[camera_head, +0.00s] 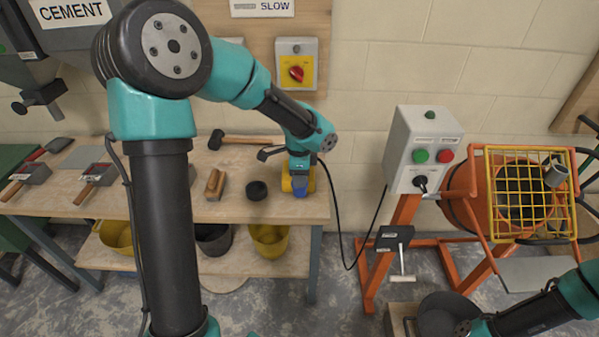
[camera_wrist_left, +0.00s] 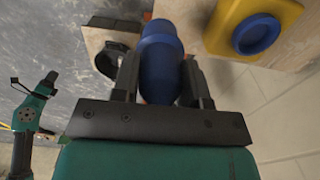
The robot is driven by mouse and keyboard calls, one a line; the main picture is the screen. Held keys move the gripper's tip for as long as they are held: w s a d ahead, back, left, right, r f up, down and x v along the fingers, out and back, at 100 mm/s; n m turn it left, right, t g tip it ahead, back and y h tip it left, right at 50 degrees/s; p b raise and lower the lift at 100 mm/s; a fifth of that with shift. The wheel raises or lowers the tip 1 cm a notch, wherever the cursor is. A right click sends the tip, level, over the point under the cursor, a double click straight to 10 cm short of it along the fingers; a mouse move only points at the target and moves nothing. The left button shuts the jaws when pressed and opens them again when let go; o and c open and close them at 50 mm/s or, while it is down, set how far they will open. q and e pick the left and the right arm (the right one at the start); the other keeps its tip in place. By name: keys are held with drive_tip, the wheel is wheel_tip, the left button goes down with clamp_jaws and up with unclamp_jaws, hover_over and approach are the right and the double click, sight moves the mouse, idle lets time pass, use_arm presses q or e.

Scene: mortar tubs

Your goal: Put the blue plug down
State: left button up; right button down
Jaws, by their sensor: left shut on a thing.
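The blue plug (camera_wrist_left: 160,62) is between the two dark fingers of my left gripper (camera_wrist_left: 158,82), which is shut on it. In the head view the blue plug (camera_head: 300,190) shows below my left gripper (camera_head: 299,178), at the right end of the workbench, in front of a yellow block. In the left wrist view this yellow block (camera_wrist_left: 218,32) has a round blue part and stands apart from the plug. I cannot tell whether the plug touches the bench. My right gripper (camera_head: 466,327) is at the bottom right, too small to read.
The wooden bench (camera_head: 130,200) carries a black round cup (camera_head: 257,190), a wooden-backed brush (camera_head: 214,184), a mallet (camera_head: 245,138) and trowels. A black cable (camera_head: 343,235) hangs between the bench end and the grey control box (camera_head: 422,150). An orange mixer (camera_head: 470,215) stands right.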

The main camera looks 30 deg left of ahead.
idle(0.3)
use_arm(q)
drive_tip(key=s+a+f, duration=0.5)
drive_tip(key=s+a, duration=0.2)
drive_tip(key=s, duration=0.3)
drive_tip(key=shift+s+a+f, duration=0.25)
drive_tip(key=shift+a+f, duration=0.05)
drive_tip(key=shift+f, duration=0.05)
drive_tip(key=w+a+f, duration=0.1)
drive_tip(key=w+a, duration=0.9)
drive_tip(key=w, duration=0.1)
drive_tip(key=shift+a+f, duration=0.2)
drive_tip(key=shift+w+a+f, duration=0.15)
drive_tip(key=shift+w+f, duration=0.05)
drive_tip(key=shift+f, duration=0.7)
drive_tip(key=shift+w+a+f, duration=0.15)
drive_tip(key=shift+f, duration=0.75)
